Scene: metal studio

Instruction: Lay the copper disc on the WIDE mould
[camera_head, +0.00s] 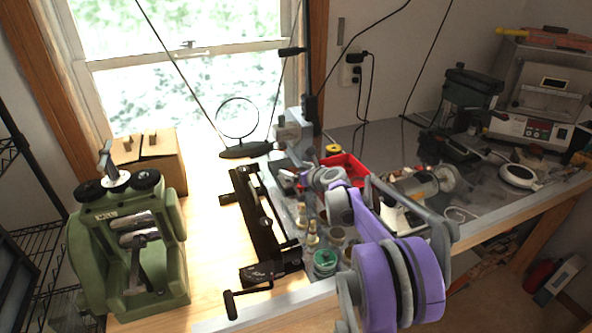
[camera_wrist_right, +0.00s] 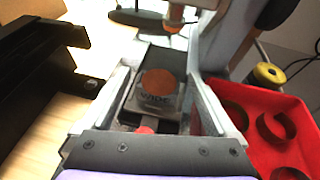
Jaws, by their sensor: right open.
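The copper disc (camera_wrist_right: 158,82) shows as a flat, round, orange-brown piece in the right wrist view. It appears to lie on top of a grey block, the WIDE mould (camera_wrist_right: 153,103), whose front lettering seems to read WIDE. My right gripper (camera_wrist_right: 160,76) is open, with one finger on each side of the block and disc; I cannot tell whether the fingers touch either. In the head view my right gripper (camera_head: 291,176) is small and reaches over the bench, and the disc and mould cannot be made out there. My left gripper is not in view.
A red bin (camera_wrist_right: 262,125) with dark rings stands close on the right of my right gripper. A black metal frame (camera_head: 262,222) lies to the left. Small bottles (camera_head: 312,232) stand nearer.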

